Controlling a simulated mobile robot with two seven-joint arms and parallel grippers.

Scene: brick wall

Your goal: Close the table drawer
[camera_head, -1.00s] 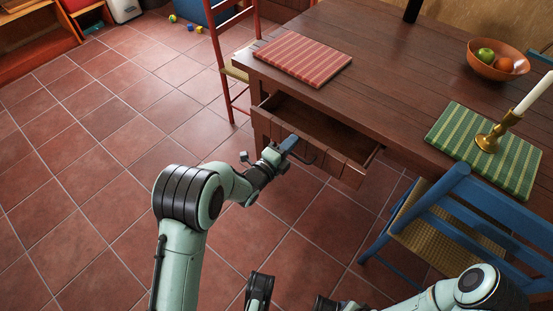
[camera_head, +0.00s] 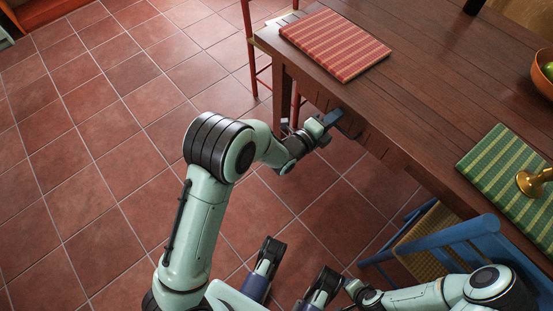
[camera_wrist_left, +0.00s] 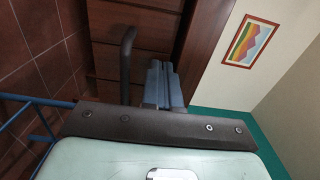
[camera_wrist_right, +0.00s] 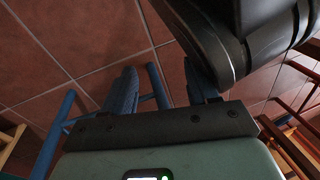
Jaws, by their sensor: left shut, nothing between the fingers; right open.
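The wooden table (camera_head: 420,80) runs across the right of the head view. Its drawer front (camera_head: 372,139) now sits in under the tabletop edge, with no open drawer interior showing. My left gripper (camera_head: 334,118) is at the drawer front, its fingers shut and empty. In the left wrist view the shut blue fingers (camera_wrist_left: 161,84) point at the wooden front (camera_wrist_left: 145,40), beside a dark curved handle (camera_wrist_left: 127,62). I cannot tell whether they touch the wood. My right gripper (camera_wrist_right: 161,88) is open and empty above the floor in the right wrist view.
A blue chair (camera_head: 450,237) stands by the table's near side, and a red chair (camera_head: 251,50) at its far left end. A red striped mat (camera_head: 335,45) and a green mat (camera_head: 510,175) lie on top. The tiled floor (camera_head: 90,170) at left is clear.

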